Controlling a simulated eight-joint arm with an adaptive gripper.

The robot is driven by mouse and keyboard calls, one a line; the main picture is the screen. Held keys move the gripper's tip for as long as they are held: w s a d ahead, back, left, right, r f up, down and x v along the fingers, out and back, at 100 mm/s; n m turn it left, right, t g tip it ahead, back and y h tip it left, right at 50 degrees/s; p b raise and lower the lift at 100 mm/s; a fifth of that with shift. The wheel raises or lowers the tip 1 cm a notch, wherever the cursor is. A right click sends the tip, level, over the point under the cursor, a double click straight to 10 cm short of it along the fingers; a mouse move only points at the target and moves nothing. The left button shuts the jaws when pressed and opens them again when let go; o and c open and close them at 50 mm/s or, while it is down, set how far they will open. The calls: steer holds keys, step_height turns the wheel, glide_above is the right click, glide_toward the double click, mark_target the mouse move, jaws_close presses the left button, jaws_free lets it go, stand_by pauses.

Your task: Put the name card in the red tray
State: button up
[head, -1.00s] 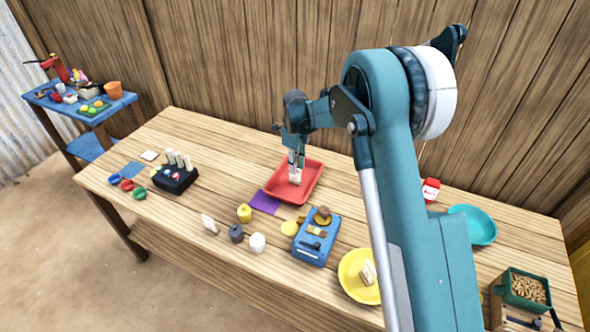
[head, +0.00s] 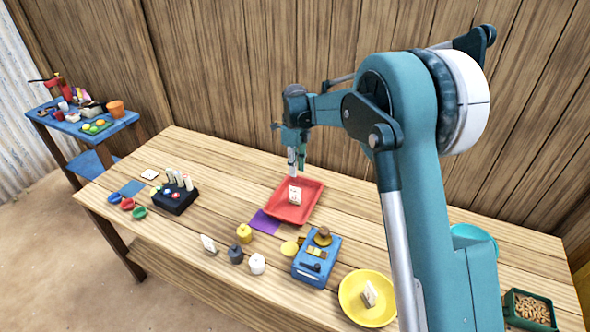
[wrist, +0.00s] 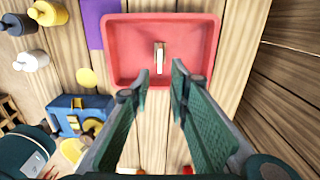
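The red tray (head: 312,207) lies on the wooden table near its back edge. A small pale card (head: 295,195) with marks on its face stands upright inside the tray. In the wrist view the card (wrist: 159,58) shows edge-on near the middle of the red tray (wrist: 204,52), its ends clear of the tray walls. My gripper (head: 296,170) is above and behind the card, apart from it. In the wrist view my gripper's two fingers (wrist: 161,78) are spread with nothing between them.
A purple mat (head: 265,222) lies beside the tray. A yellow plate (head: 350,299) holds a further card (head: 369,294). A black holder (head: 174,198) stands at left.

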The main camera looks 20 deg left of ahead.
stand_by(0.8)
steer(key=s+d+r+n+t+y, duration=0.1)
steer(key=s+d+r+n, duration=0.15)
steer(key=d+r, duration=0.85)
steer(key=s+d+r+n+t, duration=0.15)
steer(key=d+r+n, duration=0.25)
steer(key=d+r, duration=0.75)
steer(key=s+d+r+n+t, duration=0.1)
steer(key=s+d, duration=0.3)
steer(key=d, duration=0.3)
steer(key=s+d+n, duration=0.2)
steer(key=s+d, duration=0.1)
steer(key=d, duration=0.4)
steer(key=s+d+r+n+t, duration=0.1)
steer(key=s+d, duration=0.3)
steer(key=d, duration=0.3)
steer(key=s+d+f+n+t, duration=0.1)
steer(key=s+d+f+n, duration=0.2)
steer(key=s+d, duration=0.5)
steer(key=s+d+f+n+t+h, duration=0.1)
steer(key=s+d+f+n, duration=0.2)
steer(key=s+d, duration=0.6)
steer(key=s+n, duration=0.1)
steer(key=s, duration=0.4)
steer(key=shift+d+t, duration=0.25)
steer(key=shift+t, duration=0.1)
